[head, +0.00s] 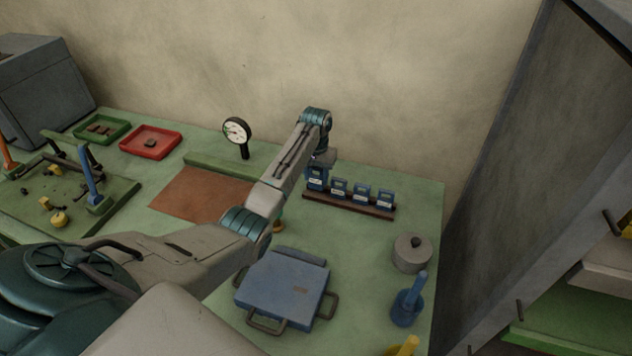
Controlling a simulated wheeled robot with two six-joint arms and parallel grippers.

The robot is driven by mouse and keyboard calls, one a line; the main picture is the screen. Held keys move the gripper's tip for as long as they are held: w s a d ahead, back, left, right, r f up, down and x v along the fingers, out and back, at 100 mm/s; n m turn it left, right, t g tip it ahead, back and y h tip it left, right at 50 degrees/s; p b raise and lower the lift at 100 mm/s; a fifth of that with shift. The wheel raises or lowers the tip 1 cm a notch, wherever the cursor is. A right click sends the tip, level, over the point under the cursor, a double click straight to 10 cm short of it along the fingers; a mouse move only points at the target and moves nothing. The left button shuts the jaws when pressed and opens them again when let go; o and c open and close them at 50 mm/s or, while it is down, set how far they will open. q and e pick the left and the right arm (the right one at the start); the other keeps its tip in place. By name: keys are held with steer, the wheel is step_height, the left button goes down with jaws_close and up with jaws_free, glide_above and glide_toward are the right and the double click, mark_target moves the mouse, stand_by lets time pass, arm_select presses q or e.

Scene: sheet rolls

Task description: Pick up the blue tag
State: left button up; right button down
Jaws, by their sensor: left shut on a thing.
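Several blue tags with white labels stand in a row on a dark brown rack (350,206) near the back wall. My left gripper (319,164) points down at the left end of the rack and is shut on the leftmost blue tag (317,180). That tag's top is hidden by the gripper, and it sits higher than the others. I cannot tell whether its bottom is clear of the rack. The other tags (339,188) (361,194) (385,199) stand upright to its right. My right gripper is out of view.
A blue plate with handles (283,290), a grey lidded pot (412,254) and a blue stamp-like tool (407,306) are in front. A dial gauge (237,131), red tray (150,143) and green tray (101,130) stand left. A grey cabinet rises right.

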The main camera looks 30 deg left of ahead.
arm_select(q)
steer(key=shift+d+r, duration=0.1)
steer(key=shift+r, duration=0.5)
steer(key=s+d+r+p, duration=0.1)
steer(key=s+d+p, duration=0.1)
steer(key=s+d, duration=0.8)
steer(key=shift+s+d+r, duration=0.25)
steer(key=shift+d, duration=0.65)
